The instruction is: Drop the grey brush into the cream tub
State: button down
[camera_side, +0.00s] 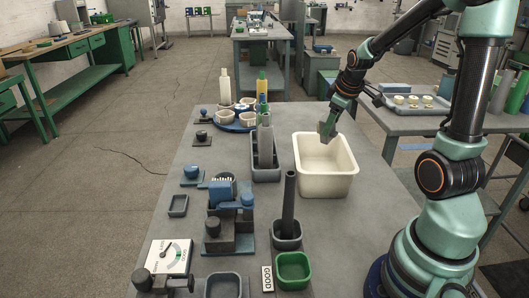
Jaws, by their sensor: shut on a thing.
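The cream tub (340,184) stands on the grey table, right of the middle, with its open top facing up. No object shows on the part of its floor that I can see. My gripper (327,130) points down over the far left part of the tub, at about rim height or above. It is shut on a small grey piece, which looks like the grey brush (324,129). The jaws hide part of it, and its bristles are too small to make out.
Left of the tub stands a dark holder (265,172) with upright bottles. A dark upright tube (289,205) stands in front of the tub, near a green tray (293,270). Behind is a blue round tray (236,125) with cups. Several fixtures fill the table's left side.

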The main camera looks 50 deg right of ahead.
aim_at(329, 141)
jog(key=shift+f, duration=2.85)
grip_release()
jog(key=v, duration=1.2)
jog(key=shift+a, duration=0.1)
jog(key=a+r+y, duration=0.1)
jog(key=a, duration=0.9)
jog(key=s+a+r+m+t+y, duration=0.1)
jog(key=a+r, duration=0.1)
jog(key=a, duration=0.9)
jog(key=shift+s+t+y, duration=0.3)
jog(key=shift+y, duration=0.1)
